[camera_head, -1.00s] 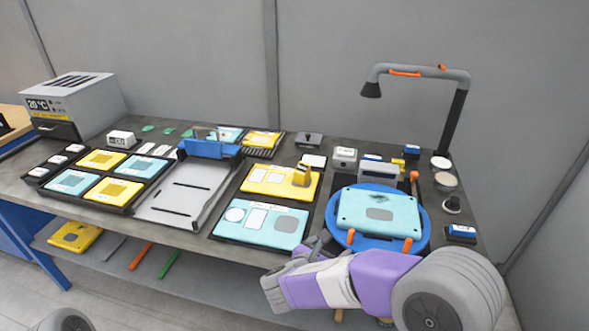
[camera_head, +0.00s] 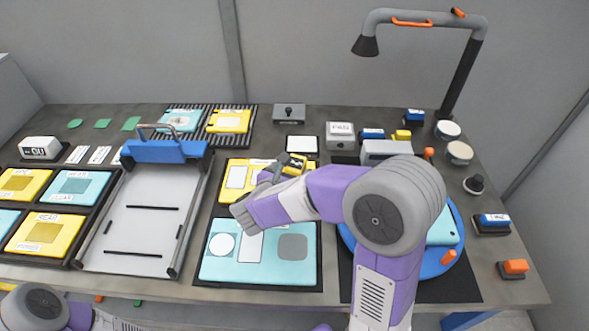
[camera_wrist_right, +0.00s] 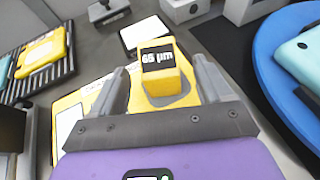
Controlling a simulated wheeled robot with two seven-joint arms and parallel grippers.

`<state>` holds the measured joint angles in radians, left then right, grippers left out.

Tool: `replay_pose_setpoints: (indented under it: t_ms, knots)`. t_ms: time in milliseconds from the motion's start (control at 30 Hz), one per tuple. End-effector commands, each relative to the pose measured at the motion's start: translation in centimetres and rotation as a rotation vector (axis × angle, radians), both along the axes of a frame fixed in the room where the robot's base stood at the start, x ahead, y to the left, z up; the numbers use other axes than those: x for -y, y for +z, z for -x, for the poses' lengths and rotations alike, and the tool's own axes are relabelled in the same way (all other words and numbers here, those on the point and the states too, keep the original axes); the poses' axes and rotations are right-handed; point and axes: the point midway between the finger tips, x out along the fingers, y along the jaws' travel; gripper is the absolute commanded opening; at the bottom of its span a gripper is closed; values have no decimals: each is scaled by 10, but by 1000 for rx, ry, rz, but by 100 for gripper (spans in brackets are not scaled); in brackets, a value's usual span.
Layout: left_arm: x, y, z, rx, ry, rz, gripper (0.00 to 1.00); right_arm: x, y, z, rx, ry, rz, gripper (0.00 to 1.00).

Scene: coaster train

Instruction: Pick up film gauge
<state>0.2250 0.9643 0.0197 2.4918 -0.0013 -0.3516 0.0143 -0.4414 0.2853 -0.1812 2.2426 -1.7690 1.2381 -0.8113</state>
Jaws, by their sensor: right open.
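The film gauge (camera_wrist_right: 158,57) is a small yellow block with a dark display reading "65 µm". In the head view the gauge (camera_head: 297,164) stands at the upper right of the yellow panel (camera_head: 237,170), partly hidden by my right gripper. My right gripper (camera_wrist_right: 161,68) is open in the wrist view, with one finger on each side of the gauge. Whether the fingers touch it cannot be told. In the head view my right gripper (camera_head: 284,170) reaches the gauge from the front. My left gripper is out of view; only part of that arm shows at lower left.
A light-blue panel (camera_head: 222,268) lies below my right forearm. A blue turntable (camera_head: 455,264) with a light-blue case is at right. A white pad (camera_head: 302,144) and a labelled grey box (camera_head: 340,133) stand behind the gauge. A lamp arm (camera_head: 456,85) rises at back right.

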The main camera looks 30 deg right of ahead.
Motion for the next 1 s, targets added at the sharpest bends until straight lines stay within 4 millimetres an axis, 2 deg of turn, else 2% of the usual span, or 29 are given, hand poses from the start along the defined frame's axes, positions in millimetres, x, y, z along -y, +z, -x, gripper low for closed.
replay_pose_setpoints:
  t_ms: [133,300,567,1000]
  knots:
    - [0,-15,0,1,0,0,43,17,-19,-10,-1,-4,1,79]
    - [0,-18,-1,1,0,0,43,28,-23,-21,-2,-1,0,79]
    - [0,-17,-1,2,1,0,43,30,-22,-22,-1,0,0,77]
    - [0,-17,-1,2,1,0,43,30,-21,-22,0,0,0,10]
